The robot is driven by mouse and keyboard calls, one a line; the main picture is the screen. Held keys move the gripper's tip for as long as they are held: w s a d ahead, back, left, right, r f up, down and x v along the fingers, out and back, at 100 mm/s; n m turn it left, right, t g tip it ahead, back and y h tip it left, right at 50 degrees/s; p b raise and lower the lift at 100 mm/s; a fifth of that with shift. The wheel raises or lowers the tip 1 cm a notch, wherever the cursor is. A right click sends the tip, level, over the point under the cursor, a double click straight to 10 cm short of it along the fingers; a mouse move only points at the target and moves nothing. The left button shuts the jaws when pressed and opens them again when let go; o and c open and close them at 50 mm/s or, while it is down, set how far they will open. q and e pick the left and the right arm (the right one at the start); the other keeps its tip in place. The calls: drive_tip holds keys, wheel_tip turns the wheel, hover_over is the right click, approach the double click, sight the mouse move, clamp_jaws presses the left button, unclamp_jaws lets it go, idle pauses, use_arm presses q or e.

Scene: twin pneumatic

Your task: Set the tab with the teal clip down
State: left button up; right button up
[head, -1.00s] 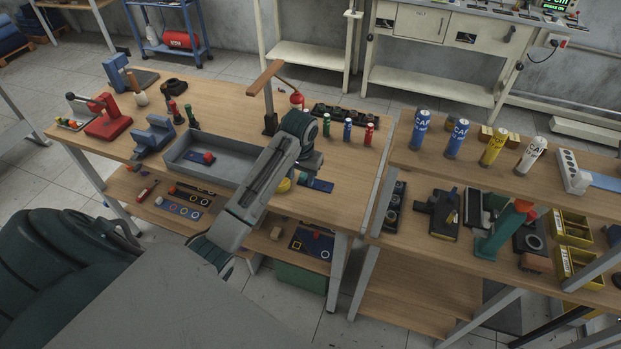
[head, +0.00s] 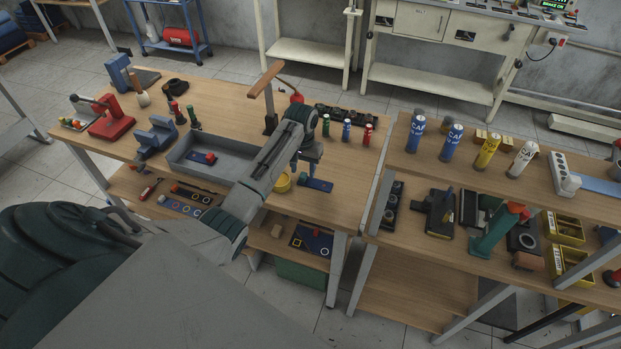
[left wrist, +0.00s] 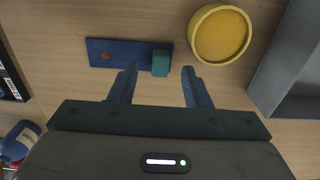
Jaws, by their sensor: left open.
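A flat blue tab (head: 318,185) lies on the wooden bench, right of a yellow bowl. The left wrist view shows the tab (left wrist: 124,50) with an orange-brown dot near its left end and the teal clip (left wrist: 161,63) at its right end. My left gripper (left wrist: 159,72) is open and empty, its fingertips pointing at the clip end, with the clip between their lines and apart from both. In the head view my left gripper (head: 306,163) is above the bench at the tab. The clip is too small there to make out clearly. My right gripper is out of view.
The yellow bowl (left wrist: 221,35) is close beside the clip end. A grey tray (head: 226,175) holds another blue tab with a red piece (head: 203,157). A wooden-armed stand (head: 269,95) rises behind my arm. Small coloured bottles (head: 346,131) stand at the back right.

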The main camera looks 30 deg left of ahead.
use_arm(q)
drive_tip(key=shift+f, duration=1.4)
clamp_jaws()
drive_tip(key=shift+r, duration=0.1)
